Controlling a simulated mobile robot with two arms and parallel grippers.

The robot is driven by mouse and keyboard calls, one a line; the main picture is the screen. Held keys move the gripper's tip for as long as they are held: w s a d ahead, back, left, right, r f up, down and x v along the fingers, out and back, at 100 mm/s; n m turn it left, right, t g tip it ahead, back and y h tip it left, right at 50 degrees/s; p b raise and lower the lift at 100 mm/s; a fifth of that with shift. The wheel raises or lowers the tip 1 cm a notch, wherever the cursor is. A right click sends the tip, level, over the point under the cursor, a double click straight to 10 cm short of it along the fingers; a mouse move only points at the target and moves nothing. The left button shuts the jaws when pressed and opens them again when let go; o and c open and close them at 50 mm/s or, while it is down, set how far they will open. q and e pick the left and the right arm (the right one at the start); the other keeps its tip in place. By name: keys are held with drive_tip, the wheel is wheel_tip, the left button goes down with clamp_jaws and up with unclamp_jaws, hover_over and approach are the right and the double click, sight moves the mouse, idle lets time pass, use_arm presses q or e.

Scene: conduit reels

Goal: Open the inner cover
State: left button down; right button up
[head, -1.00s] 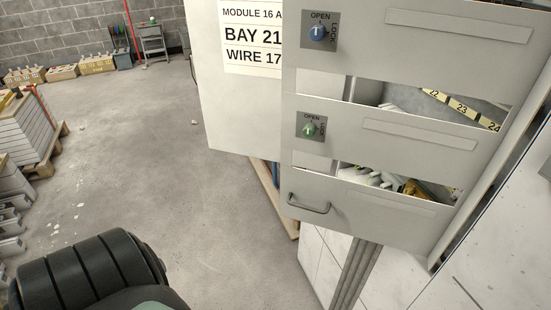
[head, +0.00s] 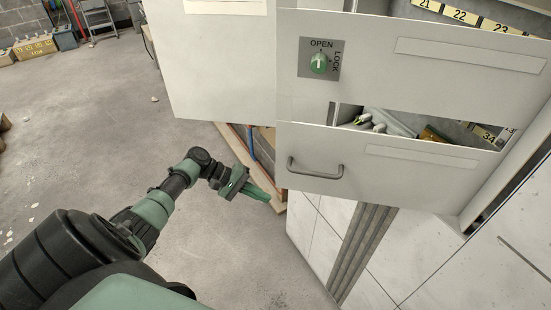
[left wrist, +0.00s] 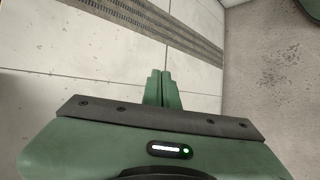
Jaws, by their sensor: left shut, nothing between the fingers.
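The inner cover (head: 430,125) is a light grey panel with slot openings, standing in the cabinet at the right of the head view. It looks shut. A grey bar handle (head: 315,170) is at its lower left. A green knob (head: 319,63) sits on a plate marked OPEN and LOCK, its white mark pointing up towards OPEN. My left gripper (head: 262,193) is shut and empty, left of and below the handle and apart from it. Its closed green fingers also show in the left wrist view (left wrist: 162,88), facing white panels. My right gripper is not in view.
The white outer door (head: 215,70) stands open left of the cover. A wooden pallet (head: 250,170) lies behind it. Grey conduits (head: 362,250) run down under the cabinet along white wall panels (head: 420,255). The concrete floor (head: 90,130) at left is largely clear.

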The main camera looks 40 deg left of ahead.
sight(279, 147)
use_arm(q)
drive_tip(key=s+r+m+g+h+b, duration=0.1)
drive_tip(key=r+m+h+b, duration=0.15)
drive_tip(key=r, duration=0.75)
drive_tip(key=s+a+r+m+g+h+b, duration=0.1)
drive_tip(key=r+m+h, duration=0.2)
drive_tip(key=r, duration=0.7)
drive_tip(key=s+r+m+h+b, duration=0.1)
drive_tip(key=s+r+m+h, duration=0.15)
drive_tip(key=r, duration=0.85)
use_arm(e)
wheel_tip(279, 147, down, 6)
use_arm(q)
drive_tip(key=p+x, duration=0.1)
drive_tip(key=x, duration=0.2)
drive_tip(key=s+p+x, duration=0.1)
drive_tip(key=x, duration=0.3)
drive_tip(key=s+p+x, duration=0.1)
drive_tip(key=p+x, duration=0.1)
drive_tip(key=x, duration=0.1)
drive_tip(key=shift+d+f, duration=0.2)
drive_tip(key=shift+d, duration=0.3)
drive_tip(key=shift+s+d, duration=0.15)
drive_tip(key=shift+s, duration=0.3)
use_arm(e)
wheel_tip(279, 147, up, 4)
use_arm(q)
drive_tip(key=shift+d, duration=0.1)
